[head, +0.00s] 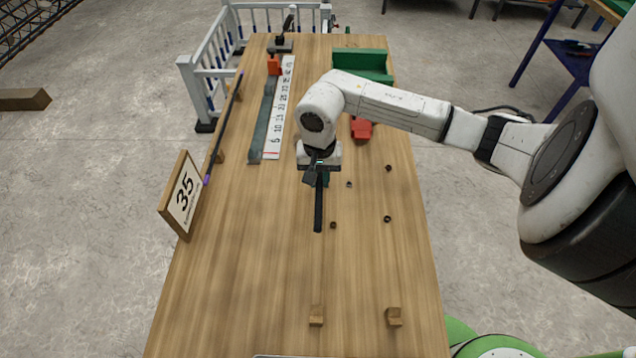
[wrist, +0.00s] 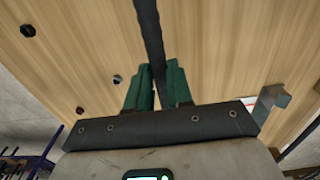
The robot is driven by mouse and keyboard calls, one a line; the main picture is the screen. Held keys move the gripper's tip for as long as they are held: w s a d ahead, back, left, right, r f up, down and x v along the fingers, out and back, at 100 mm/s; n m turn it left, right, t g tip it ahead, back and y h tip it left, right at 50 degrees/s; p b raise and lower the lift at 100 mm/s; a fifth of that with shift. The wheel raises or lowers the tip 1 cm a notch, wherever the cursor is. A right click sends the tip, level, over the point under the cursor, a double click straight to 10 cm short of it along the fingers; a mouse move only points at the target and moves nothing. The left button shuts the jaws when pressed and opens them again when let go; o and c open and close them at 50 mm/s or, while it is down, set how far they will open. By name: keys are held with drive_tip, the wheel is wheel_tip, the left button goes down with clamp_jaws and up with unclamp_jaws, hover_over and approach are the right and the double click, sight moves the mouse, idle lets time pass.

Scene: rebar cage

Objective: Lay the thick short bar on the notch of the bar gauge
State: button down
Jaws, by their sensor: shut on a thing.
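My gripper (head: 319,181) is above the middle of the table, with its green fingers shut on a dark bar (head: 318,212). The bar points toward the near end of the table, and the wrist view shows it between the fingers (wrist: 156,92). It looks clear of the table, though the height is hard to judge. I cannot tell for sure which thing is the bar gauge. A red block (head: 361,128) stands right of my arm, partly hidden by it, and no notch can be made out on it.
A white number scale (head: 281,110) lies beside a grey strip at the left, with an orange block (head: 274,65) beyond. A long dark bar (head: 225,125) lies along the left edge near a "35" sign (head: 184,196). A green tray (head: 362,62), small dark pieces (head: 387,219) and wooden blocks (head: 394,317) are around.

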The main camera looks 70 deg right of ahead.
sight(318, 181)
drive_tip(key=shift+w+f, duration=0.2)
drive_tip(key=shift+f, duration=1.5)
drive_tip(key=shift+f, duration=0.15)
drive_tip(key=c, duration=1)
unclamp_jaws()
